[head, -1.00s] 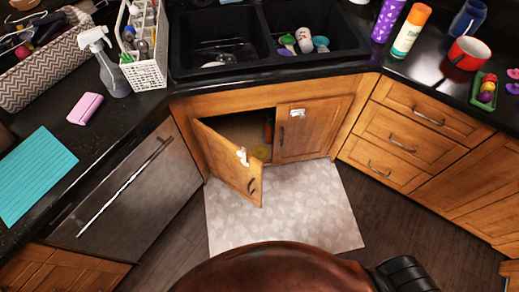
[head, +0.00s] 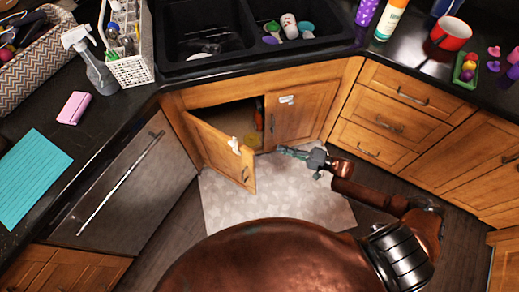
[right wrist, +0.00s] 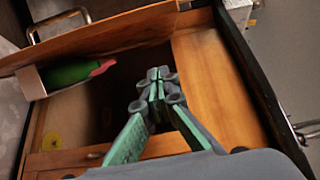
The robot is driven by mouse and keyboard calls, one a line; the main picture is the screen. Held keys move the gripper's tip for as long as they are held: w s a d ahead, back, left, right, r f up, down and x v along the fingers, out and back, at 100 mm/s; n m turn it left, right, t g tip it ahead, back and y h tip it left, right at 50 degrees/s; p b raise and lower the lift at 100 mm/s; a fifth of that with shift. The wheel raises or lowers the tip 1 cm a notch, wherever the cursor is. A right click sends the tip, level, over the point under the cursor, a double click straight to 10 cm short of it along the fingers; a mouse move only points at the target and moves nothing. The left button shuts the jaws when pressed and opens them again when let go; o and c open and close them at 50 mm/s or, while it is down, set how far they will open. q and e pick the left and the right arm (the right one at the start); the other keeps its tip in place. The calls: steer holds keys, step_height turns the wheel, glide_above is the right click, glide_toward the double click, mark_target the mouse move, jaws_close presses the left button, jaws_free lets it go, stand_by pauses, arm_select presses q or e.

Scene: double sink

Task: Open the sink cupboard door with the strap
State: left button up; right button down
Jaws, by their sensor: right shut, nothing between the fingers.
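The sink cupboard's left door (head: 218,150) stands partly open, swung out over the mat, with a white strap piece (head: 234,146) near its free edge and a dark handle. The right door (head: 300,118) is shut and has a white strap piece (head: 288,99) near its top. My right gripper (head: 283,150) is low in front of the right door, to the right of the open door and apart from it. In the right wrist view its green-padded fingers (right wrist: 157,85) are together and empty, pointing toward the dark opening. My left gripper is not in view.
A green bottle with a red tip (right wrist: 75,73) shows by the cupboard opening. A pale patterned mat (head: 310,205) covers the floor in front. Drawers (head: 375,122) stand at the right and a dishwasher (head: 125,190) at the left. The black double sink (head: 205,40) is above.

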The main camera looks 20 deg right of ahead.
arm_select(q)
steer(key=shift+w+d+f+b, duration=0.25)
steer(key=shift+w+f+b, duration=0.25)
steer(key=shift+b, duration=0.45)
arm_select(e)
steer(key=w+a, duration=0.4)
steer(key=a, duration=0.7)
steer(key=shift+r, duration=0.15)
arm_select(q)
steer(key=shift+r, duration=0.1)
